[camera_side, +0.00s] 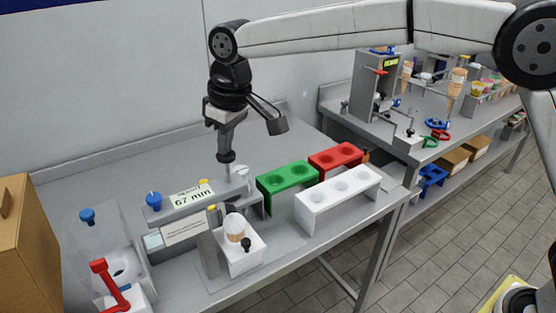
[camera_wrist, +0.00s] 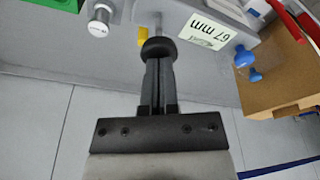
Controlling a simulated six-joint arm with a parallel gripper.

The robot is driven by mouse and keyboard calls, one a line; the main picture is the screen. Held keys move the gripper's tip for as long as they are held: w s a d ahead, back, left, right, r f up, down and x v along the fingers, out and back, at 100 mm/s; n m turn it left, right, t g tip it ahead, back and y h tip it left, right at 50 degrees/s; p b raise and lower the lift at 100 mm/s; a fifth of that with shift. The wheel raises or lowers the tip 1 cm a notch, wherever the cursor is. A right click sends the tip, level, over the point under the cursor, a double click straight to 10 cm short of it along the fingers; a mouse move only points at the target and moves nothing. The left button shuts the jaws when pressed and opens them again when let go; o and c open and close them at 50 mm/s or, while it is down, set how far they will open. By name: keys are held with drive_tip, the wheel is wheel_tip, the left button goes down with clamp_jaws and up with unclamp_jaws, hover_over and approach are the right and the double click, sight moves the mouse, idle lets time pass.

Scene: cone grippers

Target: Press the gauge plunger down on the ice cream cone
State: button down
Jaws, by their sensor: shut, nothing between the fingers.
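The gauge (camera_side: 165,215) is a grey stand with a sign reading 67 mm. Its plunger has a dark round knob (camera_wrist: 158,50) on a thin rod, seen at my fingertips in the wrist view. My gripper (camera_side: 227,152) points down over the gauge, fingers shut with nothing between them. The fingertips are at the knob and look to touch it; the exact contact is hard to see. The ice cream cone (camera_side: 236,230), with a white top, stands upright in a white holder (camera_side: 243,262) in front of the gauge. The cone is not visible in the wrist view.
Green (camera_side: 287,180), red (camera_side: 336,155) and white (camera_side: 338,200) racks with holes stand to the right. A blue knob (camera_side: 154,201) is on the gauge's left end. A red lever (camera_side: 108,285) and a brown box (camera_side: 25,245) are at the left. A second table stands behind right.

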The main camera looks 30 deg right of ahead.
wheel_tip(320, 180, up, 8)
idle(1.2)
drive_tip(key=shift+r, duration=0.1)
drive_tip(key=shift+d, duration=0.1)
drive_tip(key=s+d+f+m, duration=0.2)
drive_tip(key=s+d+f, duration=0.4)
drive_tip(key=d+f, duration=0.45)
drive_tip(key=s+d+f+m, duration=0.2)
drive_tip(key=s+d+f, duration=0.3)
drive_tip(key=d+f, duration=0.5)
drive_tip(key=s+d+f+m, duration=0.1)
drive_tip(key=s+d+f, duration=0.1)
drive_tip(key=s, duration=0.3)
drive_tip(key=s+d+f+m+h, duration=0.1)
drive_tip(key=s+d+f, duration=0.1)
drive_tip(key=s+d, duration=0.2)
drive_tip(key=shift+s+t, duration=0.3)
drive_tip(key=shift+s, duration=0.3)
